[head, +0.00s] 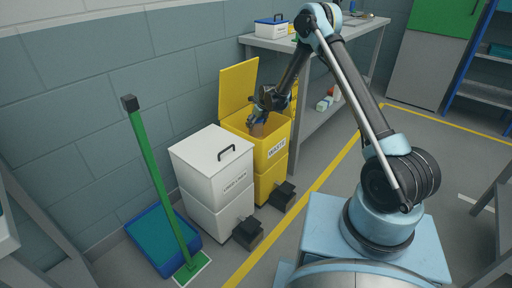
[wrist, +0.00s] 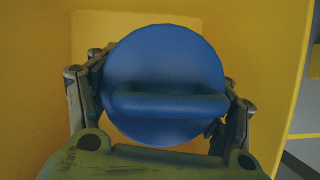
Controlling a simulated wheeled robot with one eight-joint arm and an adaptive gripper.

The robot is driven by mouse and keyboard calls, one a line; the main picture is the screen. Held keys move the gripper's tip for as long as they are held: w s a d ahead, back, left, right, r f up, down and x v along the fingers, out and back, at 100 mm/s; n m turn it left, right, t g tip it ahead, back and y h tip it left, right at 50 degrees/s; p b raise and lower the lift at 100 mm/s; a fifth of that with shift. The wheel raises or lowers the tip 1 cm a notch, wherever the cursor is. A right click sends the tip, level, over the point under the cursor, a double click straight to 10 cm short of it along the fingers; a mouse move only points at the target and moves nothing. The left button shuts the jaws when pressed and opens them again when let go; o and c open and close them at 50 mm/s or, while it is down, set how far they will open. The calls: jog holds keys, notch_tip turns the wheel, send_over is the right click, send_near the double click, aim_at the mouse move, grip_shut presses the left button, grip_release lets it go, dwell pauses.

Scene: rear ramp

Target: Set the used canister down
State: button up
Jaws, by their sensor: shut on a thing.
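The used canister (wrist: 165,75) shows in the wrist view as a round blue top with a raised blue bar handle; its lower part is hidden beneath this top. My gripper (wrist: 160,100) is shut on it, with one finger on each side. In the head view my gripper (head: 258,119) points down into the mouth of the open yellow waste bin (head: 270,165), and the canister is small and mostly hidden there. Yellow bin walls surround the canister in the wrist view. I cannot tell whether it touches the bin's floor.
The bin's yellow lid (head: 238,88) stands raised at the back. A closed white bin (head: 213,170) with a handle stands beside it on the left. A green post (head: 160,180) rises further left. A grey bench (head: 290,44) with a small box stands behind.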

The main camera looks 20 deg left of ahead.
aim_at(260, 124)
jog(key=shift+s+a+f, duration=0.1)
jog(key=shift+f, duration=2.2)
jog(key=shift+s+a+f, duration=0.1)
jog(key=shift+f, duration=2.15)
jog(key=o, duration=1.6)
jog(key=shift+r, duration=0.1)
jog(key=v, duration=1.2)
jog(key=shift+a, duration=0.1)
